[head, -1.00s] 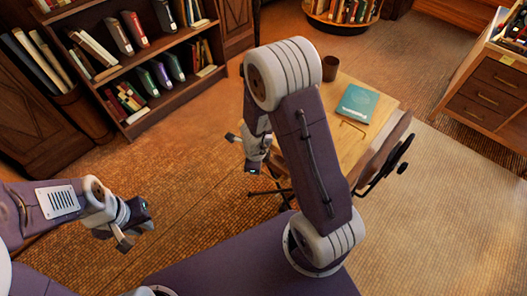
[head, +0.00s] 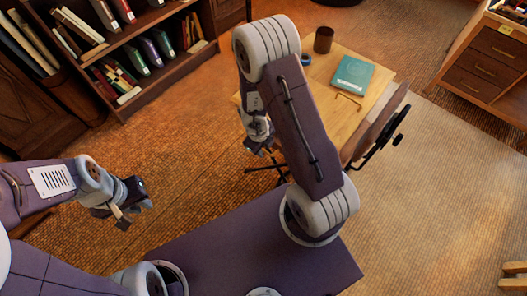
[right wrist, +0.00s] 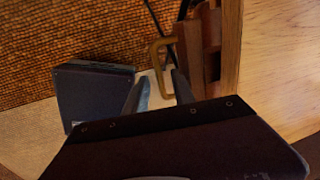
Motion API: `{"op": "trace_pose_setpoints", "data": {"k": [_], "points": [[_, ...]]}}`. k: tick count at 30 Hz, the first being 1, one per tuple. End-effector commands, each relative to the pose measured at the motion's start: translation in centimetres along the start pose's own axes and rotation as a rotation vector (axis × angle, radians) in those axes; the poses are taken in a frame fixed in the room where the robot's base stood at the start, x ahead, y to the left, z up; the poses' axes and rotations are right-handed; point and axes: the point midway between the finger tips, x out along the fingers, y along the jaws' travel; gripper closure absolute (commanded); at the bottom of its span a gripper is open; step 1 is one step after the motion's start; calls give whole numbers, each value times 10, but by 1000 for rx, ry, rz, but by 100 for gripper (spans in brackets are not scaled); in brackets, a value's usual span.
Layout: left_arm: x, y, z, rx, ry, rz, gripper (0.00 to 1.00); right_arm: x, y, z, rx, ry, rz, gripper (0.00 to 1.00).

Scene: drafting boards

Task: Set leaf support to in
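A light wooden table (head: 325,75) stands ahead, with a darker brown leaf (head: 372,132) sloping along its right side. In the right wrist view a brass loop handle (right wrist: 155,52) shows beside dark brown wooden parts (right wrist: 192,45) below the pale table top (right wrist: 275,60). My right gripper (head: 258,135) is low at the table's near left side. Its two fingers (right wrist: 158,82) are apart, with the brass loop in line between their tips; I cannot tell whether they touch it. My left gripper (head: 125,212) hangs empty over the floor at left; its finger gap is unclear.
A teal book (head: 352,75), folded glasses (head: 348,101) and a brown cup (head: 323,40) are on the table top. A black handwheel (head: 398,139) sticks out beyond the leaf. A bookcase (head: 165,75) stands at back left, a drawer cabinet (head: 485,70) at right. Floor is clear between.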

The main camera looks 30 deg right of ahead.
Motion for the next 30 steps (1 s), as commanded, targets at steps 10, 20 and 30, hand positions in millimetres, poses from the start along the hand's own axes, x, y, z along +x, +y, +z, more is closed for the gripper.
{"op": "trace_pose_setpoints", "data": {"k": [10, 20, 30], "points": [[0, 0, 0, 0, 0, 0, 82, 0, 0, 0, 0, -1, 0, 94], [0, 0, 0, 0, 0, 0, 82, 0, 0, 0, -1, -1, 0, 100], [0, 0, 0, 0, 0, 0, 82, 0, 0, 0, -1, -1, 0, 100]]}}
